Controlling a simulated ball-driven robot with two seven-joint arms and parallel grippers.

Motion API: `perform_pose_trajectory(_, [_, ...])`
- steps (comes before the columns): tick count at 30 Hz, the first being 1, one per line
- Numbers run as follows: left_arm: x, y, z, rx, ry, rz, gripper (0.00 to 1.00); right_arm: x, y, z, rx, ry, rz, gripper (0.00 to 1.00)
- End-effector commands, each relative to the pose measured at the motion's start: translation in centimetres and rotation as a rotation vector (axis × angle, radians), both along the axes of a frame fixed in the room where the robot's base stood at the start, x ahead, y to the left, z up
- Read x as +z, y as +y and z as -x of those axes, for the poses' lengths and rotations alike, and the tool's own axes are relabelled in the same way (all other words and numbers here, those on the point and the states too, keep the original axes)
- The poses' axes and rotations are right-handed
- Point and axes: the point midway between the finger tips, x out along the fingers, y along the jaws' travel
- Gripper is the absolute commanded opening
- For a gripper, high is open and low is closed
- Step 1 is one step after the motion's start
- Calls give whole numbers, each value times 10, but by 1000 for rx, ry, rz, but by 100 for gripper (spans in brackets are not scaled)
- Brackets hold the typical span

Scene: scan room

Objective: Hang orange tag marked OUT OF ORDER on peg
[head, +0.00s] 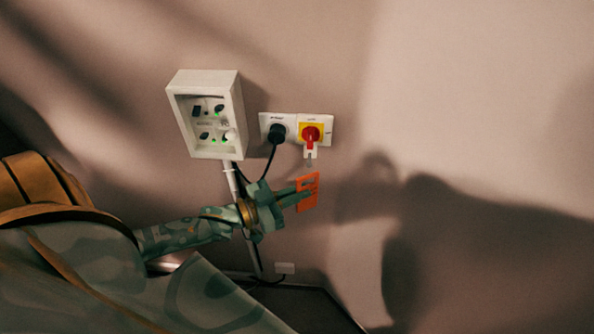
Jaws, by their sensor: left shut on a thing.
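The orange tag (309,202) hangs in my left gripper (300,192), which is shut on it near its upper left part. I cannot read the marking on the tag. Just above the tag, a small grey peg-like piece (309,162) shows on the wall below a red and yellow rotary switch (311,134). The tag is below this piece and looks apart from it. I cannot tell how far the tag is from the wall. My right gripper is not in view.
A white box with switches and green lights (237,120) is on the wall at upper left. A black plug (276,134) sits in the plate beside the rotary switch, its cable running down behind my gripper. The wall to the right is bare, with shadows.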

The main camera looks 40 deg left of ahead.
Motion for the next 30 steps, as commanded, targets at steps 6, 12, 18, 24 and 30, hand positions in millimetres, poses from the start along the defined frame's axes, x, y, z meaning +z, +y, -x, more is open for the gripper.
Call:
perform_pose_trajectory(6, [-4,8,-14,-1,0,-1,0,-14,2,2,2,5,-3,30])
perform_pose_trajectory(12, [-5,15,-26,0,0,-1,0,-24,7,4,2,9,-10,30])
perform_pose_trajectory(18, [-7,23,-38,0,0,0,0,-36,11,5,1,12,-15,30])
perform_pose_trajectory(24, [-8,30,-50,-1,0,-1,0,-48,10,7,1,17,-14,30])
perform_pose_trajectory(30, [-10,36,-60,0,0,0,0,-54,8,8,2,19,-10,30])
